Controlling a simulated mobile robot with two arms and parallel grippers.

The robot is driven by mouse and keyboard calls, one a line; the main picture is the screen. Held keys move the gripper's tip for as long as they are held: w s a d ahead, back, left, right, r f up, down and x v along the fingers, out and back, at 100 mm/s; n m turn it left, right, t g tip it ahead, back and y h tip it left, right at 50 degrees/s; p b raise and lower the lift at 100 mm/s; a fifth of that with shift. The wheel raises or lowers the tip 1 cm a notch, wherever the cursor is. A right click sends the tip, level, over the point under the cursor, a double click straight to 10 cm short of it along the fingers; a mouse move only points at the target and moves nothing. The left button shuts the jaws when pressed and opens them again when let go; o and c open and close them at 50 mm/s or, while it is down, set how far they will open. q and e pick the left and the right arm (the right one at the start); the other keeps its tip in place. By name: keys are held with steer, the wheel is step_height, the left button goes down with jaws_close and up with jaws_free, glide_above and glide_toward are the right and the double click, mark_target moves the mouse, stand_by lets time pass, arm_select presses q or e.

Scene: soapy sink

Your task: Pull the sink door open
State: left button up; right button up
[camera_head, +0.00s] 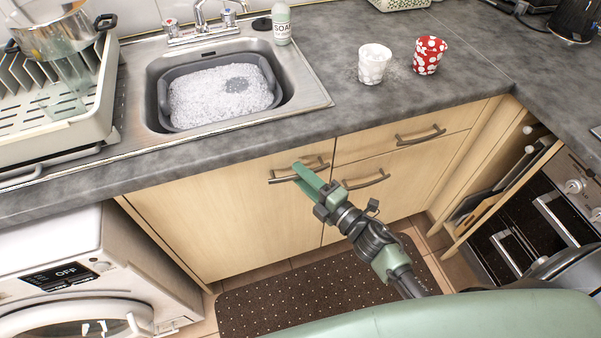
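The sink door (220,220) is a pale wood cabinet front under the sink, and it looks shut. Its metal bar handle (284,179) is near the door's upper right corner. My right gripper (301,172) is at this handle, with its green fingers overlapping it in the picture. The fingers hide part of the handle, and I cannot tell whether they are closed on it. My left gripper is not in view.
The sink (225,92) holds a tub of suds. A washing machine (85,270) stands left of the door. A drawer (400,148) and another cupboard door are to the right. A dotted dark mat (290,300) lies on the floor in front.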

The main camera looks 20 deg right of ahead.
steer(key=shift+w+a, duration=0.15)
steer(key=shift+w, duration=0.25)
jaws_close()
stand_by(1.2)
